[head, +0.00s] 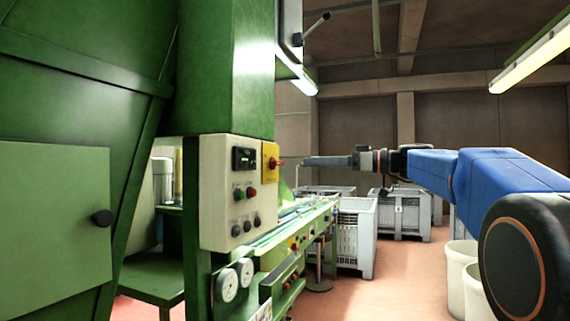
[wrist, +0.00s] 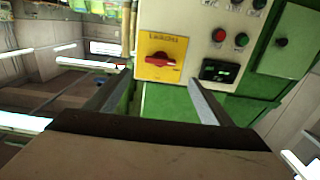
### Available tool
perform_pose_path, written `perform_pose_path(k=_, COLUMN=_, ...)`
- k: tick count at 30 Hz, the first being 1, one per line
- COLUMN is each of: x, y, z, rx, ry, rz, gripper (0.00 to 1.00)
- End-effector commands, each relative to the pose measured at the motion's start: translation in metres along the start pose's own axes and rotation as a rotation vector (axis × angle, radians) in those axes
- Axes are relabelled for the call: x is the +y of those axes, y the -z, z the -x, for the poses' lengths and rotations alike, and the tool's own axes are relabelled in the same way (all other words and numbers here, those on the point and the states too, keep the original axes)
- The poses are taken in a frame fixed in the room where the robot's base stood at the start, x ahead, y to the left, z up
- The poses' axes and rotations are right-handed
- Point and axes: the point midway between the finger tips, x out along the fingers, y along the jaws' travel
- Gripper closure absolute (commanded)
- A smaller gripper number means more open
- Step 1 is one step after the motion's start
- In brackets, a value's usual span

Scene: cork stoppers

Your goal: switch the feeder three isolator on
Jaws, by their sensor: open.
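A yellow isolator plate (head: 270,152) with a red rotary handle (head: 276,163) is on the right side of a cream control box. In the wrist view the yellow plate (wrist: 155,42) shows near the top centre, and its red handle (wrist: 160,60) lies roughly level across it. The lettering on the plate is too blurred to read. My gripper (head: 305,161) points left at the handle, a short gap away. In the wrist view my gripper (wrist: 158,79) is open and empty, its fingers on either side of the handle's line and apart from it.
The cream control box (head: 225,190) carries a dark display (head: 244,158) and several buttons. A green machine (head: 55,200) fills the left. A grey box with a black lever (head: 318,27) hangs above. Grey crates (head: 355,235) stand beyond the conveyor. Open floor lies in the middle.

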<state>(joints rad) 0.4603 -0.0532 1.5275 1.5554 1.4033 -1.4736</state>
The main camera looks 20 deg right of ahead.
Motion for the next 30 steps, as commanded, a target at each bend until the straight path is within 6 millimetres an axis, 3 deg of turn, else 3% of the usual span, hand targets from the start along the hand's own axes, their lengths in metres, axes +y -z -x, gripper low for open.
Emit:
perform_pose_path(k=18, x=-0.001, y=0.000, z=-0.092, rx=-0.001, ry=0.003, rz=0.000, gripper=0.25)
perform_pose_path(k=30, x=0.000, y=-0.001, z=-0.109, rx=-0.001, ry=0.000, rz=-0.001, gripper=0.25)
